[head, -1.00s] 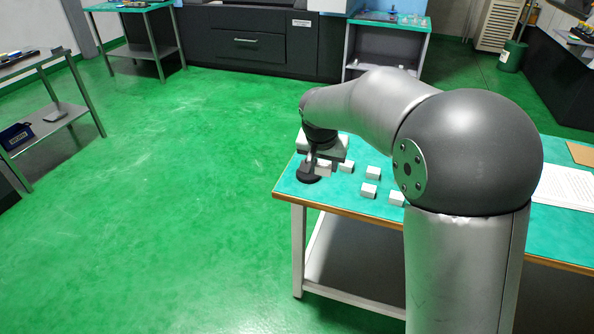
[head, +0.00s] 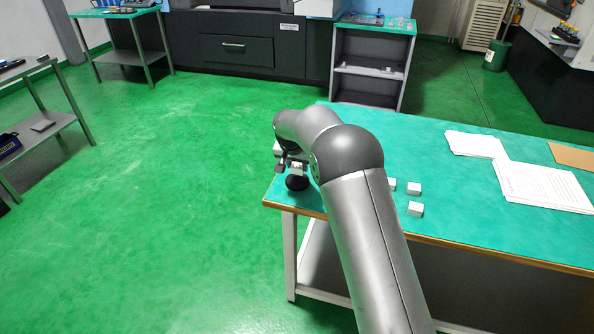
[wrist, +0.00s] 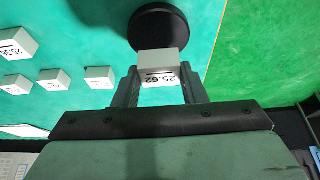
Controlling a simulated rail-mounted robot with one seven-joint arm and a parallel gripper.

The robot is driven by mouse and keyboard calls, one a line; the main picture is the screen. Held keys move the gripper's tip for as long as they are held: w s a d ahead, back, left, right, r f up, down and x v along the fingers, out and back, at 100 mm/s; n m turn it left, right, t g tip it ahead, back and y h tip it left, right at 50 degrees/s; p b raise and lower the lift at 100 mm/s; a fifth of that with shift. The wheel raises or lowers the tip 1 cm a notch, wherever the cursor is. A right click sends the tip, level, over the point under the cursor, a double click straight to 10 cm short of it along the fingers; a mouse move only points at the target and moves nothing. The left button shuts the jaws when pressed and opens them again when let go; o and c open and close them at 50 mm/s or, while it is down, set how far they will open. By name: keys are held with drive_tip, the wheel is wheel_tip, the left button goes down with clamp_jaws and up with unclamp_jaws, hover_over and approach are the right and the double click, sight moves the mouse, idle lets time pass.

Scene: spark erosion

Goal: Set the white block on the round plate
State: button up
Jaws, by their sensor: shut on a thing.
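My gripper (wrist: 160,84) is shut on a white block (wrist: 162,58) marked 25.62, one finger on each side of it. The round plate (wrist: 160,24) is a black disc just beyond the block in the wrist view, and the block covers part of its near edge. In the head view the plate (head: 297,183) sits near the table's left corner, with my gripper (head: 291,166) and the block just above it in the picture. I cannot tell whether the block touches the plate.
Several other white blocks stand on the green tabletop, such as one (head: 416,209) right of my arm and a numbered one (wrist: 98,77) left of the gripper. Papers (head: 545,185) lie farther right. The table's edge (wrist: 217,38) is close to the plate.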

sight(296, 168)
drive_tip(key=shift+f, duration=1.6)
drive_tip(key=shift+f, duration=0.1)
drive_tip(key=shift+f, duration=0.15)
drive_tip(key=o, duration=1.1)
